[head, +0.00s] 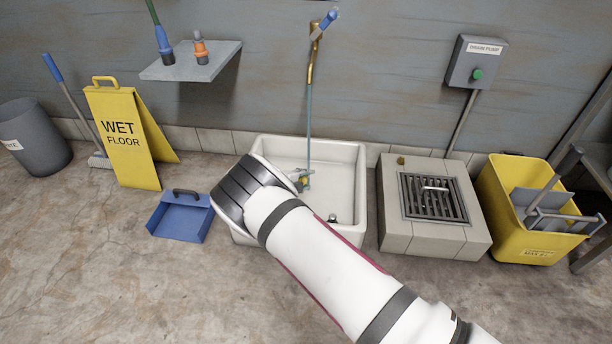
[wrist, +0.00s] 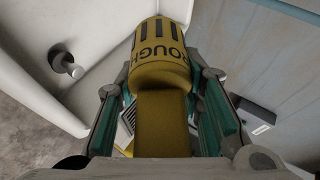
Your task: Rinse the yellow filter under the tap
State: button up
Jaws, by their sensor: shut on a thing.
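The yellow filter (wrist: 160,70) is between the two fingers of my gripper (wrist: 163,110) in the wrist view. It is a yellow cylinder with dark slots and partly visible lettering, on a square yellow stem. My gripper is shut on it. In the head view my gripper (head: 302,181) is over the white sink (head: 347,155), and only a small bit of the filter shows there. The brass tap (head: 312,62) with a blue handle is on the wall. A thin blue stream of water (head: 308,120) falls from it to the filter's place, and the exact contact is unclear.
A drain block with a grate (head: 432,197) and a yellow bucket (head: 530,205) stand right of the sink. A drain pump box (head: 476,62) is on the wall. A blue dustpan (head: 181,215) and a wet floor sign (head: 122,138) are at left. A shelf (head: 191,62) holds two items.

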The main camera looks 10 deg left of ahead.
aim_at(300, 180)
jog(key=s+r+p, duration=0.3)
jog(key=s+p, duration=0.3)
jog(key=p, duration=0.1)
jog(key=shift+s+r, duration=0.25)
jog(key=shift+a, duration=0.1)
dwell(0.4)
